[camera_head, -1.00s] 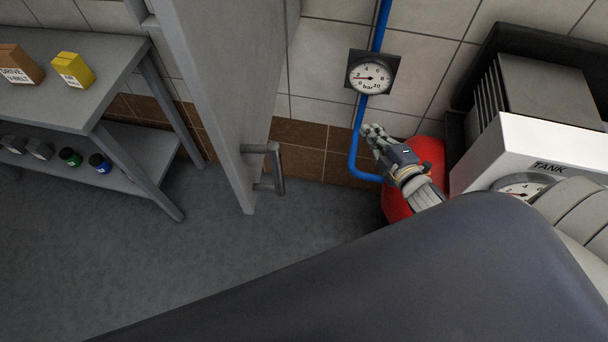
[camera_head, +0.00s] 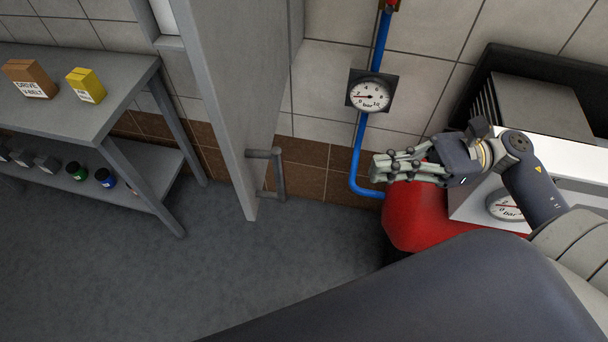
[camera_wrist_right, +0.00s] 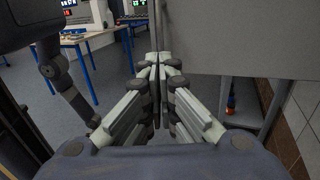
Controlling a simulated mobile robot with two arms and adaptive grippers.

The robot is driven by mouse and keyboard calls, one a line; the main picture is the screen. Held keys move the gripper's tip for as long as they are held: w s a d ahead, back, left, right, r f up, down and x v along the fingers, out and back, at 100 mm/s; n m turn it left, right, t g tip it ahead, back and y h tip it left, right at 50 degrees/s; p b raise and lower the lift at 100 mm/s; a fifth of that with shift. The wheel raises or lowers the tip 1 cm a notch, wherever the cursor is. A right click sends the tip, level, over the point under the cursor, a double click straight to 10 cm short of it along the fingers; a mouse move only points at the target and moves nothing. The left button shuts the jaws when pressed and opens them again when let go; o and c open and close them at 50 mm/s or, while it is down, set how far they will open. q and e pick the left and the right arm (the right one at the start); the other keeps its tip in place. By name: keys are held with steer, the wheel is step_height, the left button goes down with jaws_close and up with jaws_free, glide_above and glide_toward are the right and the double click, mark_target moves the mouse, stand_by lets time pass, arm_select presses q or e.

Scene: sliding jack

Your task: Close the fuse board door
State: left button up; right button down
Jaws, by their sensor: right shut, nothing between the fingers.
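The fuse board door (camera_head: 225,90) is a tall grey panel standing open, seen nearly edge-on left of centre in the head view. Its grey bar handle (camera_head: 278,174) is low on its right-hand face. My right gripper (camera_head: 378,169) is shut and empty, in front of the red tank, with its fingers pointing left toward the handle and a clear gap between them. In the right wrist view, my shut fingertips (camera_wrist_right: 154,62) are in front of the edge of a large grey panel, which looks like the door (camera_wrist_right: 240,40). My left gripper is not in view.
A red tank (camera_head: 412,215) and a white box (camera_head: 470,204) with a gauge are below and beside my right gripper. A blue pipe (camera_head: 358,155) with a pressure gauge (camera_head: 370,91) runs down the tiled wall. A grey shelf table (camera_head: 60,115) stands left of the door.

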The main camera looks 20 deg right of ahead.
steer(key=p+x, duration=0.7)
steer(key=x, duration=0.7)
